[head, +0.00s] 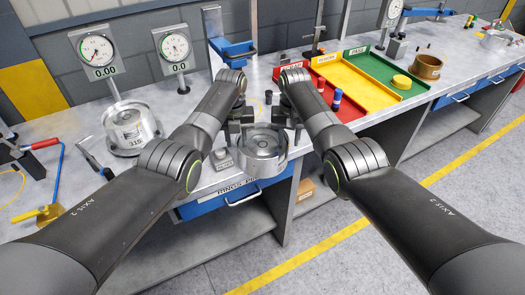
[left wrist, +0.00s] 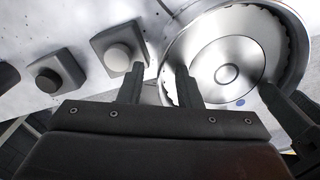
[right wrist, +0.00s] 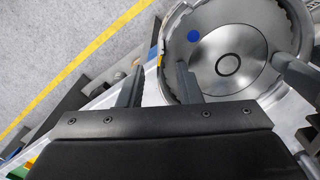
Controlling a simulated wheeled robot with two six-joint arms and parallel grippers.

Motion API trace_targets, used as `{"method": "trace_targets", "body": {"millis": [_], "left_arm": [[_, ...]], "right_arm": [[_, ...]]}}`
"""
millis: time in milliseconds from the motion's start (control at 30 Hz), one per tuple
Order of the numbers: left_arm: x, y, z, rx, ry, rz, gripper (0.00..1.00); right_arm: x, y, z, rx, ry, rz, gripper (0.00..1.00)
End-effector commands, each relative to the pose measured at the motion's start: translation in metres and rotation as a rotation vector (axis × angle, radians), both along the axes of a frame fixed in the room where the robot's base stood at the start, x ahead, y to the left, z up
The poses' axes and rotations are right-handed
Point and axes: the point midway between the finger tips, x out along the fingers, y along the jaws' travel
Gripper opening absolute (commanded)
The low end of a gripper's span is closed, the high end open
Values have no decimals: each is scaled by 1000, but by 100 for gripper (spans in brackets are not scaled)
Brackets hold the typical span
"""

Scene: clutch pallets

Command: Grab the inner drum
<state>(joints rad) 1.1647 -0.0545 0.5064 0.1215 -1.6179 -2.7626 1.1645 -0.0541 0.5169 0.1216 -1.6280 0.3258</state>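A round silver drum (head: 262,152), open at the top with a hub in its floor, sits upright near the bench's front edge. It also shows in the left wrist view (left wrist: 210,62) and in the right wrist view (right wrist: 211,70), with a blue dot on its floor. My left gripper (head: 240,126) is at its left side, fingers apart, one inside the rim and one outside. My right gripper (head: 288,121) is at its right side in the same way, fingers apart across the rim. Whether any finger touches the wall is hard to tell.
A larger silver drum marked 315 (head: 131,130) stands at the left by two dial gauges. Grey blocks with round knobs (head: 222,160) sit just left of the drum. Red, yellow (head: 358,88) and green trays and a brown ring (head: 427,67) lie to the right.

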Motion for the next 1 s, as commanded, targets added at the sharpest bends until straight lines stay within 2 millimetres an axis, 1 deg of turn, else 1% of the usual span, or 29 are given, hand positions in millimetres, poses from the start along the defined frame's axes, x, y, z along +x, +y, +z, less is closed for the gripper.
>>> {"method": "trace_targets", "body": {"millis": [67,167,300,333,1000], "left_arm": [[0,0,0,0,0,0,31],[0,0,0,0,0,0,19],[0,0,0,0,0,0,1],[0,0,0,0,0,0,0],[0,0,1,0,0,-1,0]], "right_arm": [[0,0,0,0,0,0,31],[0,0,0,0,1,0,20],[0,0,0,0,1,0,1],[0,0,0,0,1,0,0],[0,0,1,0,0,2,0]]}}
